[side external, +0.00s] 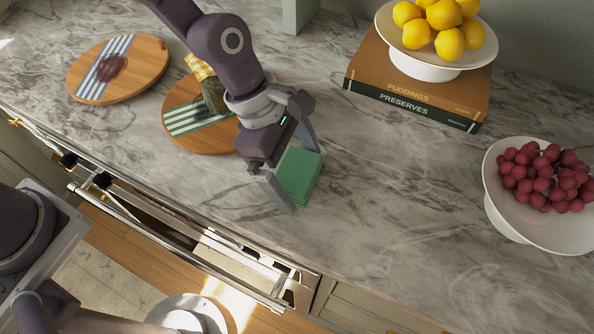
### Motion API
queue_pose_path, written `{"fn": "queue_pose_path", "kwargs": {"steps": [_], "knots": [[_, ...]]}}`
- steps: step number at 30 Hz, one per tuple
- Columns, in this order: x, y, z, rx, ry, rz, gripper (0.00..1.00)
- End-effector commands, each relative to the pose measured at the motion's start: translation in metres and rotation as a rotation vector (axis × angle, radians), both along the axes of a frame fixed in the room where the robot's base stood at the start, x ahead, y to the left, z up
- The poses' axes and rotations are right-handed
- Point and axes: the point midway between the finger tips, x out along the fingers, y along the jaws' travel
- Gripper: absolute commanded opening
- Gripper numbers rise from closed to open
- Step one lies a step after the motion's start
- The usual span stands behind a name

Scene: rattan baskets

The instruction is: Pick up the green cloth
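The green cloth (301,176) is a folded, flat-looking green stack on the grey marble counter, near the middle of the side external view. My gripper (300,180) is over it with its two fingers spread apart. One finger is at the cloth's near left side and the other at its far right side. The gripper body hides part of the cloth's left end. I cannot tell whether the fingers touch the cloth.
Another board (146,54) lies farther left. Books (412,101) under a lemon stand (437,69) are behind; a grape bowl (524,231) is right.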

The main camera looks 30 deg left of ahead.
Motion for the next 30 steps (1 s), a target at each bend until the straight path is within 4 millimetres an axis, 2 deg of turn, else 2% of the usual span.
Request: {"fn": "queue_pose_path", "kwargs": {"steps": [1, 6, 8, 15, 17, 24, 27, 30], "knots": [[0.0, 0.0, 0.0, 0.0, 0.0, 0.0, 0.84], [0.0, 0.0, 0.0, 0.0, 0.0, 0.0, 0.51], [0.0, 0.0, 0.0, 0.0, 0.0, 0.0, 0.42], [0.001, 0.0, 0.006, 0.0, -0.002, 0.0, 0.42], [0.001, 0.0, 0.017, -0.001, -0.006, -0.001, 0.42], [0.001, 0.0, 0.077, -0.002, -0.006, -0.002, 0.42], [0.001, 0.0, 0.093, -0.001, -0.003, 0.0, 0.42], [0.0, 0.0, 0.1, 0.0, 0.0, -0.001, 0.42]]}}
